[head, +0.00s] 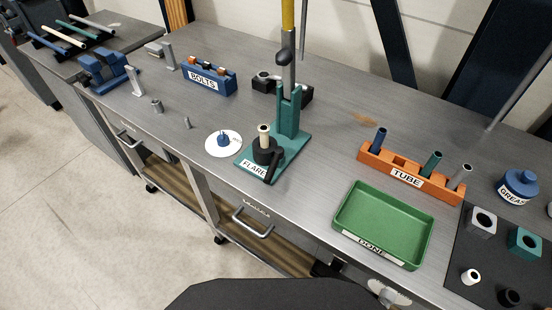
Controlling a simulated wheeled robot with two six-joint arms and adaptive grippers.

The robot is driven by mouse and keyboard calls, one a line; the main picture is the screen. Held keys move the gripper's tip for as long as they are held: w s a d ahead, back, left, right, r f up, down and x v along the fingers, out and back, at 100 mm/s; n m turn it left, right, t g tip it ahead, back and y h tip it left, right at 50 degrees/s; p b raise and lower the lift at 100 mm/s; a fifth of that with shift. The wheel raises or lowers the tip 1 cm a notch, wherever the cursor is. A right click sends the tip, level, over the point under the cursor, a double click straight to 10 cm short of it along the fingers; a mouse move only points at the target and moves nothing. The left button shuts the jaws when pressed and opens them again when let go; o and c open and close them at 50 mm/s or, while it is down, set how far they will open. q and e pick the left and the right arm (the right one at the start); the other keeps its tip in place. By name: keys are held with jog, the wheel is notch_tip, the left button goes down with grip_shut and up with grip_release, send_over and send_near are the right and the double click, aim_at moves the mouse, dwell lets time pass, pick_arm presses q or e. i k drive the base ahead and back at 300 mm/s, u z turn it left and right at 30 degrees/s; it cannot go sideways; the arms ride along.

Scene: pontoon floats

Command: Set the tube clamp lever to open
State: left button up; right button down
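The green flare stand (290,135), labelled FLARE, stands in the middle of the bench. A black round tube clamp (265,152) sits on its base, with a short cream tube (264,133) upright in it. A black clamp lever (273,167) lies at the clamp's front right and slants down toward the bench's front edge. Whether this lever position is open or closed cannot be told from here. Above, a grey rod with a black knob (284,55) and a yellow handle (288,14) rises from the stand. Neither of my grippers shows.
A white disc with a blue peg (223,143) lies left of the stand. The blue BOLTS holder (208,78) is behind left. The orange TUBE rack (411,174) and green DONE tray (351,220) are to the right. Bench between stand and tray is clear.

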aim_at(278, 151)
jog(key=z, duration=0.5)
jog(key=k, duration=1.2)
jog(key=z, duration=0.6)
jog(key=i, duration=0.6)
jog(key=z, duration=0.1)
